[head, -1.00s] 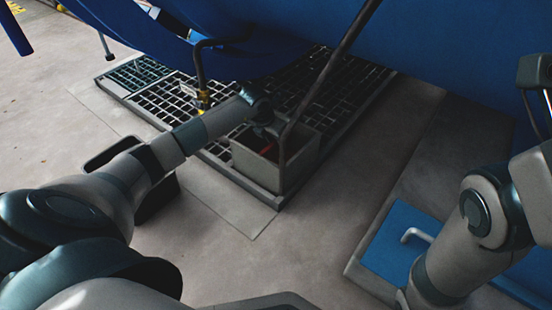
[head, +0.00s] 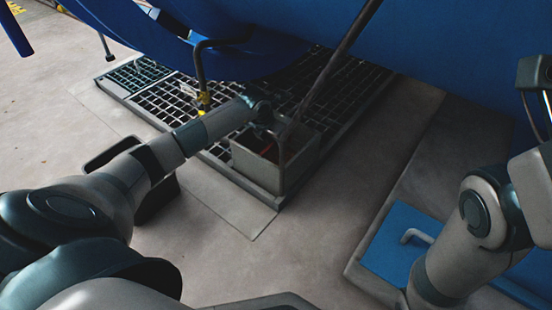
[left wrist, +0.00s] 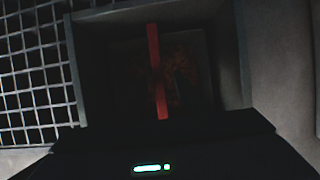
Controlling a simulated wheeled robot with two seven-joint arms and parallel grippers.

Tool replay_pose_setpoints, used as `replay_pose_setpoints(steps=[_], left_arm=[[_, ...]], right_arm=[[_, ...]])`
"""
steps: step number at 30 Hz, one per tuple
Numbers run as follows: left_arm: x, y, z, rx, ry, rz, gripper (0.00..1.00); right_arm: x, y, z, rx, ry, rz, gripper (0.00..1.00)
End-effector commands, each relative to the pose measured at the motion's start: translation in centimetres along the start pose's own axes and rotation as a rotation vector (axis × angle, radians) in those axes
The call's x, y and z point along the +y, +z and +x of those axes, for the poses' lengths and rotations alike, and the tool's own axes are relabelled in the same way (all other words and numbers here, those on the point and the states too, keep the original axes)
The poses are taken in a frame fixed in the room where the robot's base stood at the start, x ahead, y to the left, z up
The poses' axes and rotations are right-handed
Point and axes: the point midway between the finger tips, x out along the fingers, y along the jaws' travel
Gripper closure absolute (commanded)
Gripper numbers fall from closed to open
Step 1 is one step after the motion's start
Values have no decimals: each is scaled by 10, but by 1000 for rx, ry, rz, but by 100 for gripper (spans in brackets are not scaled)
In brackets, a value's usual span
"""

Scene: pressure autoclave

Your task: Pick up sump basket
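The sump basket appears as a grey open box (head: 258,171) at the front edge of the floor grating, below the blue vessel. A red bar (left wrist: 157,75) runs lengthwise over its dark inside in the left wrist view, with a rusty patch beneath. A little red also shows inside the box in the head view. My left gripper (head: 274,130) is over the far side of the box, pointing down towards it. Its fingers are too dark to make out, and I see no clear contact with the red bar. My right arm is at the right, its gripper out of view.
A brass-fitted pipe (head: 204,98) drops to the grating (head: 165,98) on the left. The blue vessel (head: 440,40) overhangs the back. A blue panel with a handle (head: 398,240) lies right.

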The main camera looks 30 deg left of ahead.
Motion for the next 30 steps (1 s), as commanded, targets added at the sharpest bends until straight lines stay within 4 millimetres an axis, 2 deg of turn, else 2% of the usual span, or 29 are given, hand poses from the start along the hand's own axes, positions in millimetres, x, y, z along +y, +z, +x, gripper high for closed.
replay_pose_setpoints(steps=[2, 6, 30], left_arm=[[0, 0, 0, 0, 0, 0, 68], [0, 0, 0, 0, 0, 0, 100], [0, 0, 0, -1, 0, 0, 100]], right_arm=[[0, 0, 0, -1, 0, 0, 69], [0, 0, 0, -1, 0, 0, 69], [0, 0, 0, 0, 0, 0, 69]])
